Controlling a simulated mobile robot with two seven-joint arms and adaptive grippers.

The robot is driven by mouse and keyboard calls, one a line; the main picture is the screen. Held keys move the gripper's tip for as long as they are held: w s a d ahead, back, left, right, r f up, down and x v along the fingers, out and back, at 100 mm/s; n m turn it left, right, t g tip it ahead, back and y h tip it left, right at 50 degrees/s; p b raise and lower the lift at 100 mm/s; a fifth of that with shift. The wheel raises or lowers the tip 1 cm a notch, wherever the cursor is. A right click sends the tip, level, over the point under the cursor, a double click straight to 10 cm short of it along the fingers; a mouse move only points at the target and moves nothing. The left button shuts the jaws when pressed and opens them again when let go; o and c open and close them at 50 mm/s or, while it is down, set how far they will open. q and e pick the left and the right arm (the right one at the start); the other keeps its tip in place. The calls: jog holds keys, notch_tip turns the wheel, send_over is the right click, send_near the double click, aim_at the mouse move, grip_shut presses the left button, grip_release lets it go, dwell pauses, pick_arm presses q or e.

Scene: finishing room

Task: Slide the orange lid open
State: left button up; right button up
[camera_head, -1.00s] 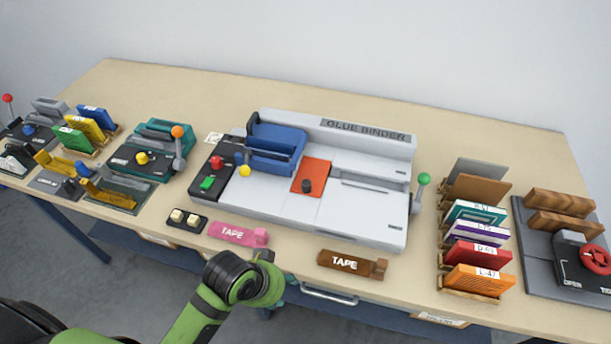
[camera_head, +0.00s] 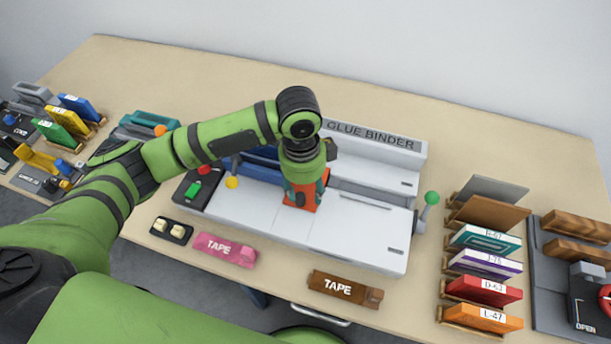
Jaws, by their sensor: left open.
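The orange lid (camera_head: 312,204) lies on the white bed of the glue binder (camera_head: 345,232), near its middle. My left gripper (camera_head: 304,196) points down over the lid, with its fingers close to the lid's surface. It is open. The lid's black knob is hidden behind the gripper, so I cannot tell whether the fingers touch it. My right gripper is not in view.
The binder's blue clamp (camera_head: 262,155) is partly behind my left arm. A green-knobbed lever (camera_head: 431,199) stands at the binder's right. A pink tape (camera_head: 225,249) and brown tape (camera_head: 345,289) lie in front. Racked panels (camera_head: 484,290) stand to the right.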

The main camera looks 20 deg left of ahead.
aim_at(300, 195)
pick_arm(q)
jog(key=shift+w+a+r, duration=0.5)
jog(key=shift+w+a, duration=0.05)
jog(key=shift+a, duration=0.1)
jog(key=shift+a+r+y, duration=0.1)
jog(key=shift+a+y, duration=0.15)
jog(key=shift+y, duration=0.05)
jog(key=shift+a+f, duration=0.1)
jog(key=shift+f, duration=0.15)
notch_tip(300, 195, down, 5)
jog(key=shift+s+r+p, duration=0.1)
jog(key=shift+r+p, duration=0.05)
jog(key=shift+p, duration=0.6)
jog(key=shift+f, duration=0.8)
grip_shut()
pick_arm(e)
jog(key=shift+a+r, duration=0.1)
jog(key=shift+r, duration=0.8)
